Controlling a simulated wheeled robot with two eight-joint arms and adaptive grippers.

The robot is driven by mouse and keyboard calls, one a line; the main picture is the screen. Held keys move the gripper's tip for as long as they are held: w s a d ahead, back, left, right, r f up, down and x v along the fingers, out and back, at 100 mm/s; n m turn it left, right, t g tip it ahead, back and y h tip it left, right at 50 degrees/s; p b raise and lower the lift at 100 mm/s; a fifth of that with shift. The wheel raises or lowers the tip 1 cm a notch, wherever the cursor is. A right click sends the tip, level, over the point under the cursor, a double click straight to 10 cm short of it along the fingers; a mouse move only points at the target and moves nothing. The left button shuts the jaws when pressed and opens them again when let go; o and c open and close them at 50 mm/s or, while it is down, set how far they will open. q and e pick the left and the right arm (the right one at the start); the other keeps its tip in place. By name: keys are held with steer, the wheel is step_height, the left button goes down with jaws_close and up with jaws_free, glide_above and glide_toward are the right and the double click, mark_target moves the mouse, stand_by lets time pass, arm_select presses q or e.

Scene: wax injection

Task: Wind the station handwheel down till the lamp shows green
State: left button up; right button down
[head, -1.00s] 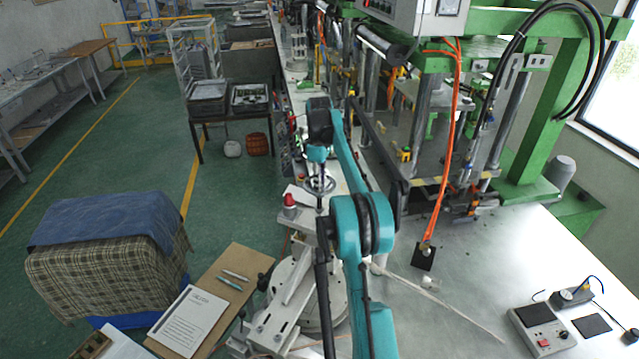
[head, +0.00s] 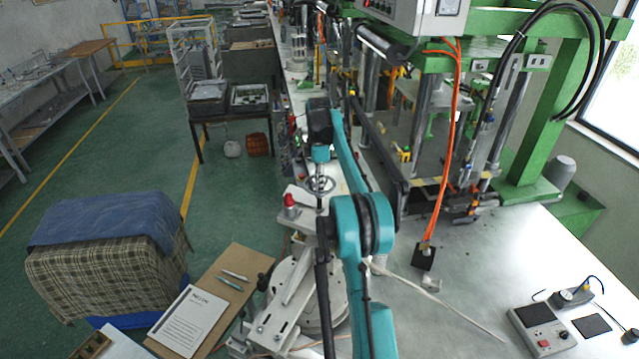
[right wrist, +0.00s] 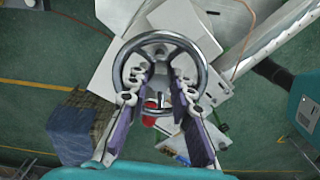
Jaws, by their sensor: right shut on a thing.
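The station handwheel (head: 321,193) is a small metal ring on a station at the bench's left edge. In the right wrist view its bright ring (right wrist: 160,37) faces the camera. My right gripper (right wrist: 163,93) is over the wheel, with its purple-padded fingers on either side of the hub, shut on the wheel. In the head view my right gripper (head: 319,175) is small and partly hidden by my arm. A lamp with a red dome (head: 290,200) stands just left of the wheel. It looks red, not green. My left gripper is not in view.
A green press (head: 520,180) stands at right on the white bench. A control box (head: 540,328) lies front right. The bench middle is mostly clear.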

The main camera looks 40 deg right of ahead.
steer(key=c, duration=1.6)
jaws_free()
steer(key=shift+r, duration=3.75)
steer(key=shift+f, duration=0.1)
